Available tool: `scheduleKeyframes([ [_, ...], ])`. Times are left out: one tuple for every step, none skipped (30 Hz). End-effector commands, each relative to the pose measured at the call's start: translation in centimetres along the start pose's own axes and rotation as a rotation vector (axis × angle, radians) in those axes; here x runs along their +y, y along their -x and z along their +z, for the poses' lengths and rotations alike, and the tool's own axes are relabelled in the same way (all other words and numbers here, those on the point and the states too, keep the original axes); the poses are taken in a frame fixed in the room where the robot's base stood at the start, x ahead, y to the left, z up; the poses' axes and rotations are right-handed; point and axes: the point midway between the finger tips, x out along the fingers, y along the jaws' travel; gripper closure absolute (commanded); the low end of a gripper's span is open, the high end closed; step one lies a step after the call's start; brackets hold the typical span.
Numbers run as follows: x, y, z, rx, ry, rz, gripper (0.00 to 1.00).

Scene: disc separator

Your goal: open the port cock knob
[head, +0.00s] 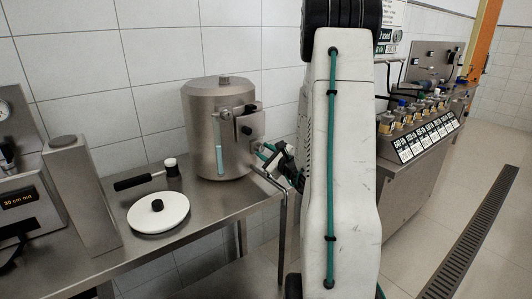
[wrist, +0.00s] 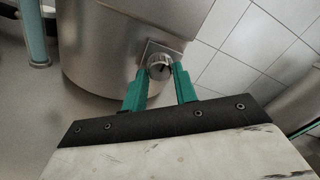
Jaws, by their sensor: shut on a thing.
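The port cock knob (wrist: 159,66) is a small round metal knob with a dark mark, on a square plate low on the steel vessel (wrist: 105,45). My gripper (wrist: 160,70) has its two green fingers on either side of the knob and is shut on it. In the head view the steel vessel (head: 205,130) stands on the bench. My gripper (head: 265,152) is at its lower right side there. I cannot make out the gripped knob in that view, as the fingers and my arm block it.
The steel bench (head: 110,255) also holds a white disc (head: 175,214) with a black knob, a black-handled tool (head: 140,181), a small jar (head: 171,167) and a tall metal column (head: 80,195). Another bench with several valves (head: 420,115) stands at right. The floor at right is clear.

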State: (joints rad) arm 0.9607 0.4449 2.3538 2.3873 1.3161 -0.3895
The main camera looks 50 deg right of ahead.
Motion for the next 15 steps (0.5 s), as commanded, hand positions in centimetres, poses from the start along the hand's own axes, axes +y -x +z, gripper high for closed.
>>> scheduleKeyframes([
  [-0.03, 0.02, -0.02, 0.001, -0.021, -0.001, 0.94],
  [-0.03, 0.02, -0.01, 0.001, -0.037, -0.001, 0.94],
  [-0.02, 0.02, -0.01, 0.001, -0.061, -0.001, 0.94],
  [-0.02, 0.03, -0.01, 0.001, -0.080, -0.001, 0.94],
  [-0.01, 0.02, 0.00, 0.001, -0.102, -0.001, 0.94],
  [0.00, 0.02, 0.00, 0.001, -0.133, -0.001, 0.94],
  [0.00, 0.02, 0.00, 0.001, -0.158, -0.001, 0.94],
  [0.01, 0.02, 0.01, 0.000, -0.183, -0.001, 0.94],
  [0.01, 0.02, 0.01, 0.000, -0.219, -0.001, 0.94],
  [0.02, 0.02, 0.01, 0.000, -0.247, -0.001, 0.94],
  [0.02, 0.02, 0.01, 0.000, -0.275, -0.001, 0.94],
  [0.03, 0.02, 0.02, 0.000, -0.313, -0.001, 0.94],
  [0.03, 0.02, 0.02, 0.000, -0.342, -0.001, 0.94],
  [0.03, 0.02, 0.02, 0.000, -0.370, -0.001, 0.94],
  [0.04, 0.02, 0.02, 0.000, -0.409, -0.001, 0.94],
])
